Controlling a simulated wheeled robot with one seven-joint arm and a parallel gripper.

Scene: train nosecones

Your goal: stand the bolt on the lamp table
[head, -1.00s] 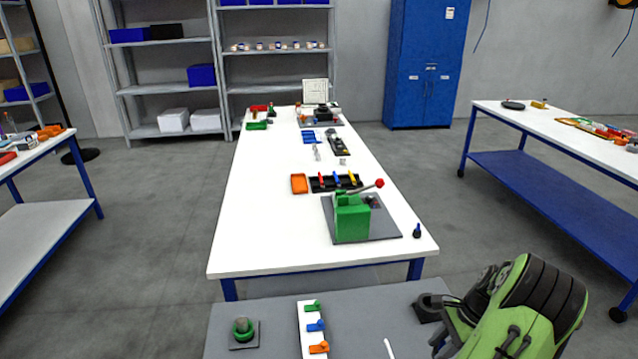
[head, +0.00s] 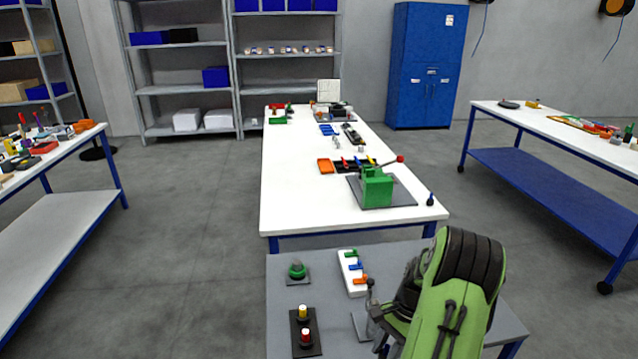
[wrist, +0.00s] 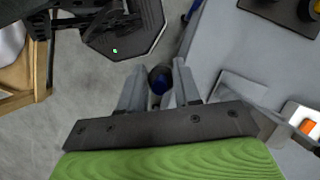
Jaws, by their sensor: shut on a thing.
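In the wrist view, my gripper (wrist: 158,88) is shut on the bolt (wrist: 160,78), a dark round piece with a blue middle, seen end-on between the two grey fingers. The bolt is over the floor, beside the edge of the near grey table. In the head view my green arm hides the fingers and the bolt. The near grey table (head: 335,330) carries a black plate (head: 296,343) with a yellow-topped and a red-topped lamp-like piece. I cannot tell for certain whether this is the lamp table.
The grey table also has a green ring piece (head: 297,270), a white strip (head: 346,265) with coloured clips and a post (head: 371,293). A long white table (head: 300,200) with a green press (head: 377,187) stands behind. Open floor (head: 190,250) lies left.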

